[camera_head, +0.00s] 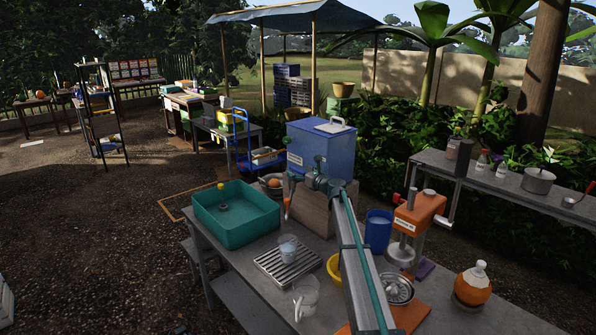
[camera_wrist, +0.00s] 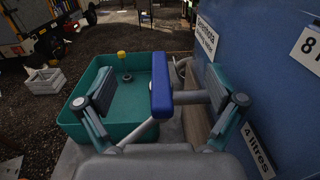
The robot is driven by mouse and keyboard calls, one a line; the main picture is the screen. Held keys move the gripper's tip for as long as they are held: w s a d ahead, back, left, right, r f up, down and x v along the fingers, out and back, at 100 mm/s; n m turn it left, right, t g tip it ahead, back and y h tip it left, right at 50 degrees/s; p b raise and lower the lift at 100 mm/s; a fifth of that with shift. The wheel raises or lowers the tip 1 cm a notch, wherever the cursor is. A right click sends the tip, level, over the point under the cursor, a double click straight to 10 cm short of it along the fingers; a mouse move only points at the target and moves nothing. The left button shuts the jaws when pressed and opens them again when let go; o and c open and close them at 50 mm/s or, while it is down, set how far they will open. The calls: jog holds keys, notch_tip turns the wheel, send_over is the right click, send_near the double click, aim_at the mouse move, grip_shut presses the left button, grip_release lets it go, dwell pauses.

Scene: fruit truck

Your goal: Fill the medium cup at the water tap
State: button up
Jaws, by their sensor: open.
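The blue water tank (camera_head: 322,150) stands on a stand at the back of the table; its labelled side is at the right in the wrist view (camera_wrist: 275,85). My gripper (camera_head: 308,172) is in front of the tank, near the tap. In the wrist view my gripper (camera_wrist: 160,92) is open, with a blue tap lever (camera_wrist: 162,85) between its fingers; contact cannot be told. A small translucent cup (camera_head: 288,247) stands on the metal drip grate (camera_head: 275,268) below. A larger clear vessel (camera_head: 306,293) stands nearer. Which one is the medium cup, I cannot tell. The spout is mostly hidden.
A green basin (camera_head: 235,234) sits left of the grate and also shows in the wrist view (camera_wrist: 135,125). A yellow bowl (camera_head: 333,268), a blue container (camera_head: 378,230), an orange press (camera_head: 418,212) and a metal juicer (camera_head: 398,289) stand to the right, around my arm.

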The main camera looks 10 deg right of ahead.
jog(key=v, duration=0.5)
jog(key=shift+s, duration=0.1)
dwell(0.3)
